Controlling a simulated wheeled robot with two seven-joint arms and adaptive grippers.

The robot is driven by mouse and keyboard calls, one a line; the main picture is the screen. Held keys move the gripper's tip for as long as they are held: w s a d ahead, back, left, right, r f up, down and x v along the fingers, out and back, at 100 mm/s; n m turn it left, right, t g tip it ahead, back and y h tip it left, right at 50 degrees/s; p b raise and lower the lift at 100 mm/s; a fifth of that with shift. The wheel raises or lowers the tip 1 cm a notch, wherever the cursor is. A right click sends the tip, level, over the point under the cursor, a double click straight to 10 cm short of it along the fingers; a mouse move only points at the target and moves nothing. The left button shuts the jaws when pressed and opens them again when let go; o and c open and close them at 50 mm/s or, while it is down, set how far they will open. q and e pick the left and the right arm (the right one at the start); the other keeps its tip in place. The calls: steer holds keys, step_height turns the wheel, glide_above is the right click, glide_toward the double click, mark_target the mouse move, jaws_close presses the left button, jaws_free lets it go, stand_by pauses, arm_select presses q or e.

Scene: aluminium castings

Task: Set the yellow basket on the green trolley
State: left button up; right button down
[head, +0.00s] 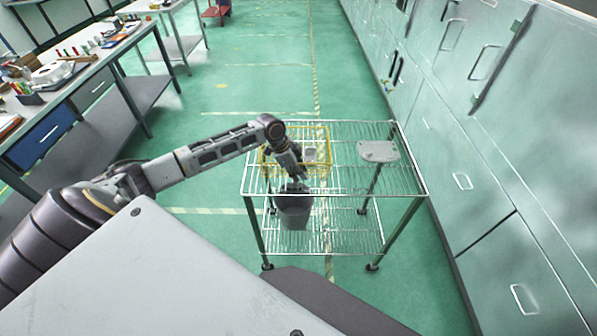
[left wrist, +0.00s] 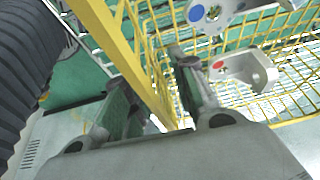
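The yellow basket (head: 328,145) is a wire-mesh basket standing on the left part of a metal wire rack's top shelf. My left gripper (head: 297,184) reaches down at the basket's near side in the head view. In the left wrist view its fingers (left wrist: 155,85) stand apart, one on each side of the basket's yellow rim (left wrist: 125,55). Mesh shows between the rim and the right finger, so the gripper looks open around the rim. Grey castings with a blue dot (left wrist: 215,14) and a red dot (left wrist: 240,70) lie in the basket. I see no green trolley. My right gripper is out of view.
The wire rack (head: 345,190) also carries a flat grey casting (head: 378,151) at right. A grey bin (head: 294,212) stands on its lower shelf. Cabinets (head: 470,130) line the right side. A workbench (head: 85,80) stands at left. Green floor (head: 255,75) beyond the rack is clear.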

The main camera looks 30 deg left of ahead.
arm_select(q)
steer(key=shift+r, duration=0.1)
steer(key=v, duration=1.2)
steer(key=shift+b, duration=0.4)
steer(key=shift+d+r, duration=0.1)
stand_by(0.4)
